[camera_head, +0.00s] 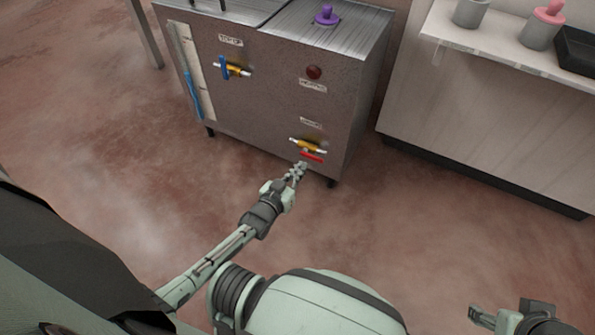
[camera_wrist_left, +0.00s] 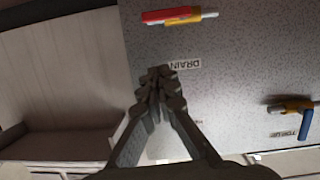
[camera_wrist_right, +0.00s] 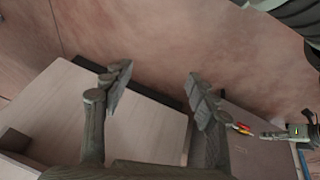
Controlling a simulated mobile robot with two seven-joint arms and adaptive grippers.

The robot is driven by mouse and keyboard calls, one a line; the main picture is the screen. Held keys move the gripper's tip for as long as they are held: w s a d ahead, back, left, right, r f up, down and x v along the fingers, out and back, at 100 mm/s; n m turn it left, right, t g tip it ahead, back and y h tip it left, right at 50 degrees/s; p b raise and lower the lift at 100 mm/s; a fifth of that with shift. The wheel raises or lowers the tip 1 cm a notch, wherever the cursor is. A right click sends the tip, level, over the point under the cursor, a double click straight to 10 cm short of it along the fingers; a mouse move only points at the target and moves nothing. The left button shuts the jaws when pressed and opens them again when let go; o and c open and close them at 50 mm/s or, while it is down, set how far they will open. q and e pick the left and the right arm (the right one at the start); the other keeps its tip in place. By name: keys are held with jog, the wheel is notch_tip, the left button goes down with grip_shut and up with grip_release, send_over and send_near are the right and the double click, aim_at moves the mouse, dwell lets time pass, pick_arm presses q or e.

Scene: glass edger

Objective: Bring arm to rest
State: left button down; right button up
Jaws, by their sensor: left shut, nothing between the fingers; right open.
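My left gripper (camera_head: 298,168) is shut and empty, with its arm stretched toward the lower front of the grey cabinet (camera_head: 262,100). Its fingertips appear just below the yellow drain valve (camera_head: 307,146) with a red handle (camera_head: 313,157); I cannot tell if they touch. In the left wrist view the closed fingers (camera_wrist_left: 158,80) point at the cabinet face by the DRAIN label (camera_wrist_left: 182,66), and the red handle (camera_wrist_left: 168,15) lies apart from them. My right gripper (camera_wrist_right: 158,85) is open and empty; it shows partly at the lower right of the head view (camera_head: 478,314).
A top-up valve with a blue handle (camera_head: 224,68) sits higher on the cabinet front. A purple knob (camera_head: 326,15) is on top. A counter (camera_head: 480,45) at the right holds a grey cup (camera_head: 471,12), a pink-topped cup (camera_head: 541,30) and a black tray (camera_head: 577,50). The floor between is clear.

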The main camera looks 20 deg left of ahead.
dwell(0.5)
pick_arm(q)
jog(key=s+a+r+g+p, duration=0.1)
jog(key=s+g, duration=0.3)
jog(key=s, duration=0.4)
jog(key=s+a+r+m+g+y+p, duration=0.1)
jog(key=s+r+g, duration=0.3)
jog(key=s, duration=0.4)
jog(key=s+a+r+g+y+p, duration=0.1)
jog(key=s+a+r+g+p, duration=0.1)
jog(key=s, duration=0.6)
jog(key=shift+s+r+m+g+p, duration=0.4)
jog(key=shift+r+g, duration=0.3)
jog(key=shift+g, duration=0.4)
pick_arm(e)
notch_tip(320, 180, down, 10)
jog(key=g, duration=0.1)
jog(key=shift+w+d+f+g, duration=0.2)
jog(key=shift+w+d+g, duration=0.1)
jog(key=shift+d, duration=0.1)
pick_arm(q)
jog(key=shift+w+a+y, duration=0.1)
jog(key=shift+a+y, duration=0.05)
jog(key=shift+y, duration=0.15)
dwell(2.3)
